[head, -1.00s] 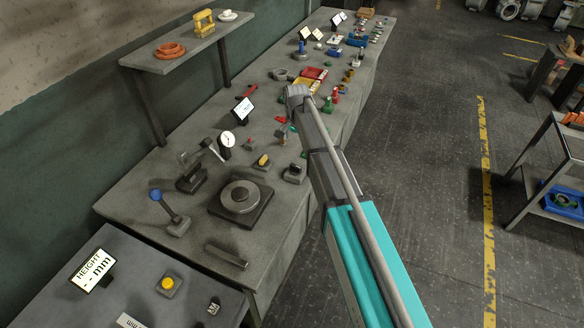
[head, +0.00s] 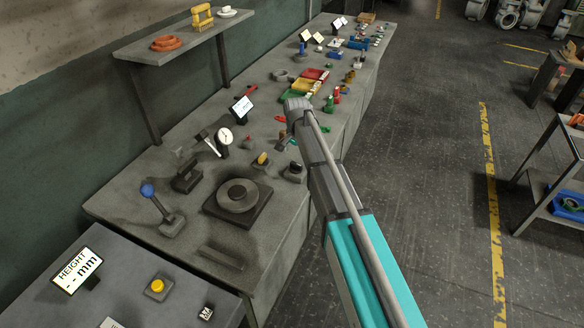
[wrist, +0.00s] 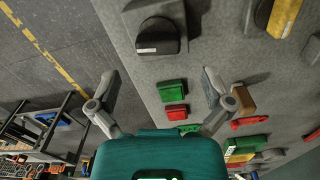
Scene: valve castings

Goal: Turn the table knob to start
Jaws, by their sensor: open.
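A black rotary knob (wrist: 158,38) with a white mark sits on a grey box near the top of the wrist view. In the head view the black knob (head: 293,169) stands near the bench's right edge. A yellow knob (wrist: 284,16) on another box is at the top right of the wrist view, and the yellow knob (head: 262,159) lies left of the black one in the head view. My gripper (wrist: 160,84) is open, with nothing between its fingers. In the head view my gripper (head: 283,143) is above the bench, close behind the black knob, partly hidden.
A green block (wrist: 172,93) and a red block (wrist: 176,111) lie on the bench between and below the fingers. A brown block (wrist: 243,99) is beside the right finger. A round turntable (head: 238,196), a dial gauge (head: 225,136) and a blue-topped lever (head: 149,190) stand nearby.

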